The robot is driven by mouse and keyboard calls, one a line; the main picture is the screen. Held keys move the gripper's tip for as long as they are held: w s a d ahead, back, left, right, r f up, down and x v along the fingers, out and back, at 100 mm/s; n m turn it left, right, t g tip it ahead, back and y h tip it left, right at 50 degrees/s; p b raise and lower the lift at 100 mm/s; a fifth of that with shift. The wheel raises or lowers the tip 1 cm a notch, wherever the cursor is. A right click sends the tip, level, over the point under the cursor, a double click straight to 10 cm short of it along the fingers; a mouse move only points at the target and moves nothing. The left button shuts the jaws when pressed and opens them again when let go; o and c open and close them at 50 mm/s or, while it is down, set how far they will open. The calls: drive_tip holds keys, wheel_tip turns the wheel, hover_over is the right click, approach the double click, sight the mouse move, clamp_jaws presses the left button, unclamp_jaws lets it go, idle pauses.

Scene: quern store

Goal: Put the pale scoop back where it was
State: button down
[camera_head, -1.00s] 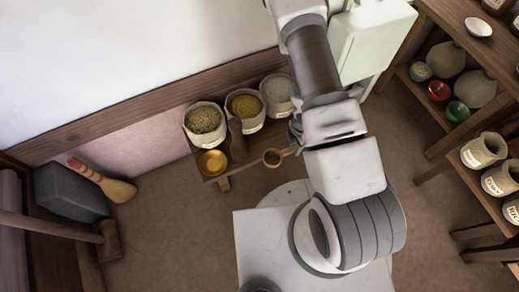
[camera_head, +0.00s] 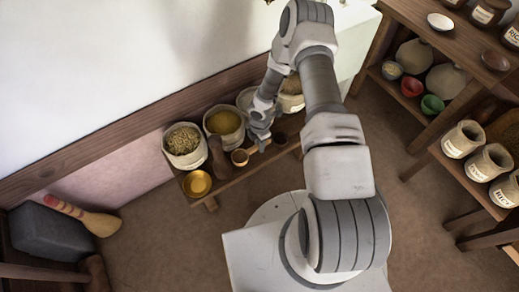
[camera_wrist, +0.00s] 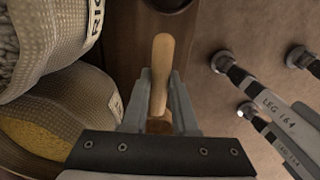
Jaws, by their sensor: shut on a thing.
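The pale scoop has a light wooden handle (camera_wrist: 161,65) in the wrist view. In the head view its small round bowl (camera_head: 240,157) shows at the bench's front part, beside a dark brown bottle-like thing (camera_head: 218,157). My gripper (camera_head: 259,141) is shut on the scoop's handle. In the wrist view my gripper's fingers (camera_wrist: 160,105) stand on both sides of the handle, and the bowl is mostly hidden. I cannot tell whether the scoop touches the low wooden bench (camera_head: 228,184).
On the bench stand a grain sack (camera_head: 184,147), a yellow-filled sack (camera_head: 224,124), further sacks behind my arm, a yellow bowl (camera_head: 197,184) and a dark cup (camera_head: 279,139). The sacks are close on the left in the wrist view. Shelves with jars (camera_head: 463,139) stand right.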

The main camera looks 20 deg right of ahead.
sight(260, 154)
wheel_tip(260, 154, down, 4)
drive_tip(key=shift+r+b, duration=0.25)
drive_tip(key=shift+b, duration=0.35)
drive_tip(key=shift+r, duration=0.1)
drive_tip(key=c, duration=0.7)
unclamp_jaws()
